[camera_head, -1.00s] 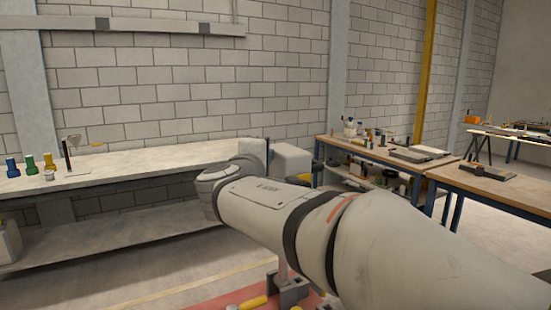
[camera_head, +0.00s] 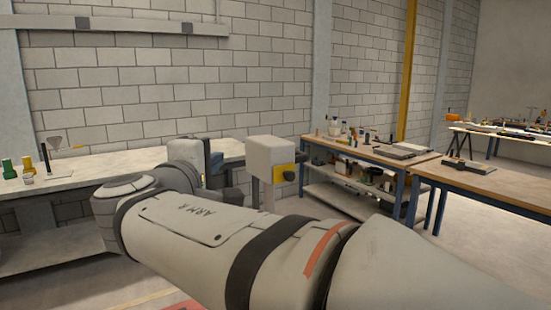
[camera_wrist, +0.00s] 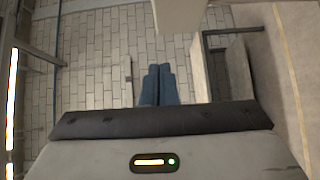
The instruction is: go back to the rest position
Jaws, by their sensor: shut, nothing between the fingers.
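My gripper (camera_wrist: 159,72) shows in the wrist view as two blue-grey fingers lying side by side, pressed together with nothing between them. They point toward a block wall, clear of any object. In the head view my arm stretches across the foreground from lower right to the left. A dark part near the arm's far end (camera_head: 215,163) shows in front of the left bench, but the fingertips cannot be made out there.
The left bench (camera_head: 95,168) carries a green bottle (camera_head: 28,165), a yellow bottle (camera_head: 8,169) and a funnel stand (camera_head: 50,158). A pale boxy machine (camera_head: 270,156) stands just beyond my arm. Cluttered wooden benches (camera_head: 365,151) fill the right. Floor between them is open.

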